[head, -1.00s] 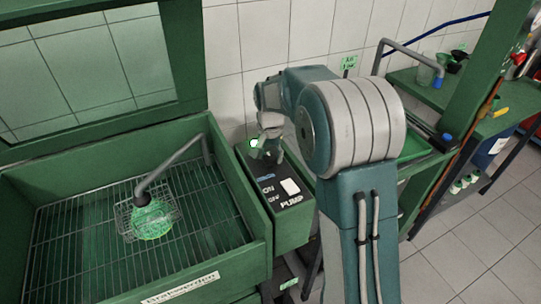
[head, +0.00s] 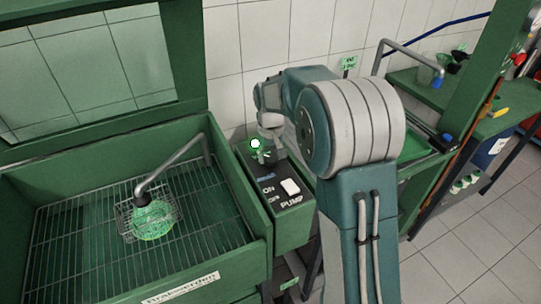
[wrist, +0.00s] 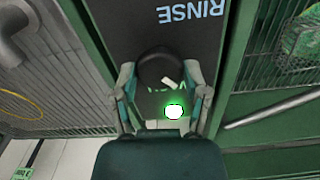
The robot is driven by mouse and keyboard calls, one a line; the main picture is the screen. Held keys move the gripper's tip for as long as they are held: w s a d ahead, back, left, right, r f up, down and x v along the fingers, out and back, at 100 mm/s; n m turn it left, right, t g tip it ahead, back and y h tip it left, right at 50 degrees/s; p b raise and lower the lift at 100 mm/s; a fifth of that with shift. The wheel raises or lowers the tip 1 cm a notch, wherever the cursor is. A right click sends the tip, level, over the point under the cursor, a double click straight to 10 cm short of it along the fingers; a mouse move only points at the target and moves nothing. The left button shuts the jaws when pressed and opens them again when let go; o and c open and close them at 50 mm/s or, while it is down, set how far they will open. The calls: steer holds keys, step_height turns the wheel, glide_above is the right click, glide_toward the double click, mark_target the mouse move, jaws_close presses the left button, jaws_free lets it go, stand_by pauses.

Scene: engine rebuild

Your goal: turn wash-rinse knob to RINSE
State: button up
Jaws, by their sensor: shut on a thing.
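The wash-rinse knob (wrist: 155,68) is a round black knob with a short white mark, seen in the wrist view between my fingers. The white mark is at its lower right side, away from the RINSE label (wrist: 192,12), which is at the top. Another green label is partly hidden below the knob. My gripper (wrist: 162,85) is shut on the knob, one finger on each side. In the head view my gripper (head: 266,154) is at the back end of the control box, and the knob is hidden there.
The control box (head: 291,232) carries a white PUMP switch (head: 290,187) in front of my gripper. A lit green lamp (head: 255,143) is beside my fingers. The green wash basin (head: 240,262) with a wire grate is at the left. A tiled wall (head: 240,60) stands behind.

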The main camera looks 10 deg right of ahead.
steer(key=n, duration=0.3)
steer(key=shift+s+f+n, duration=0.15)
steer(key=shift+f+n, duration=0.15)
steer(key=shift+n, duration=0.1)
steer(key=n, duration=0.3)
steer(key=shift+n, duration=0.3)
steer(key=n, duration=0.3)
steer(key=shift+r+n, duration=0.1)
steer(key=shift+n, duration=1.7)
steer(key=o, duration=1.1)
steer(key=shift+o, duration=0.2)
steer(key=shift+r, duration=0.1)
